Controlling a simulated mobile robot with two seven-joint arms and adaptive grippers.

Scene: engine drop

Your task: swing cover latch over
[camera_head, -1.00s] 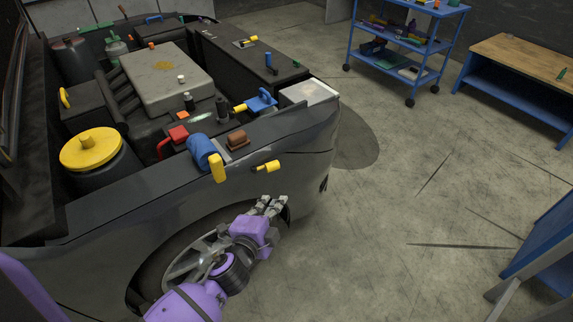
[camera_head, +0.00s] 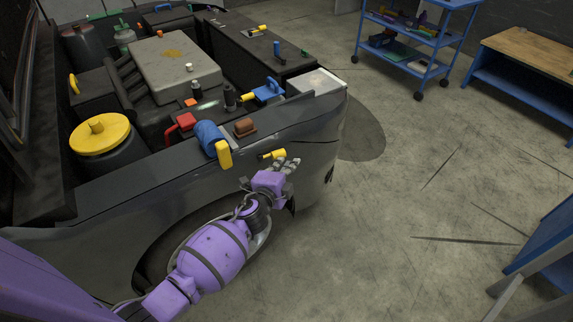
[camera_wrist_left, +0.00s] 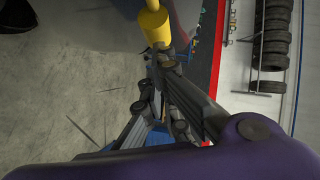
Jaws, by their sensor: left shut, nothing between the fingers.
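A short yellow handle (camera_head: 271,155) sticks out from the car's dark fender, near its top edge; the wrist view shows a yellow handle (camera_wrist_left: 156,28) just beyond my fingers. Another yellow grip (camera_head: 223,153) hangs over the fender edge beside a blue cylinder (camera_head: 209,136). I cannot tell which of these is the cover latch. My left gripper (camera_head: 289,164) is shut and empty, just below and right of the short handle; whether it touches is unclear. In the wrist view its fingers (camera_wrist_left: 163,58) reach up to the yellow handle. My right gripper is not in view.
The open engine bay holds a grey engine cover (camera_head: 173,72), a yellow-capped tank (camera_head: 99,137), a red handle (camera_head: 181,124) and a blue-handled part (camera_head: 267,91). A blue cart (camera_head: 410,45) and workbench (camera_head: 527,60) stand behind.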

